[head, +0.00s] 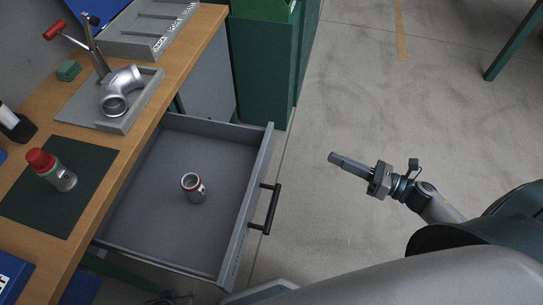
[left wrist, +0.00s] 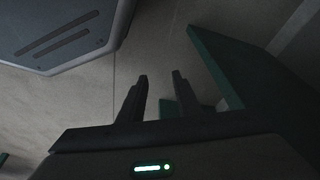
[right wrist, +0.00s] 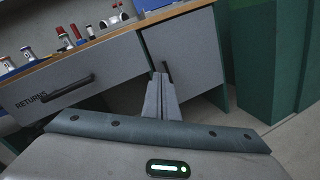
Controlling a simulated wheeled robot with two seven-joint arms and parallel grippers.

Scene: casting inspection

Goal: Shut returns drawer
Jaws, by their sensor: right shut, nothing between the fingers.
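On the bench (head: 194,60) are a grey tray with a metal casting (head: 121,88), a red-capped bottle (head: 52,170) on a dark green mat and a red-handled clamp (head: 72,35). A green bin (head: 265,65) stands behind the drawer. The floor to the right is mostly clear.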

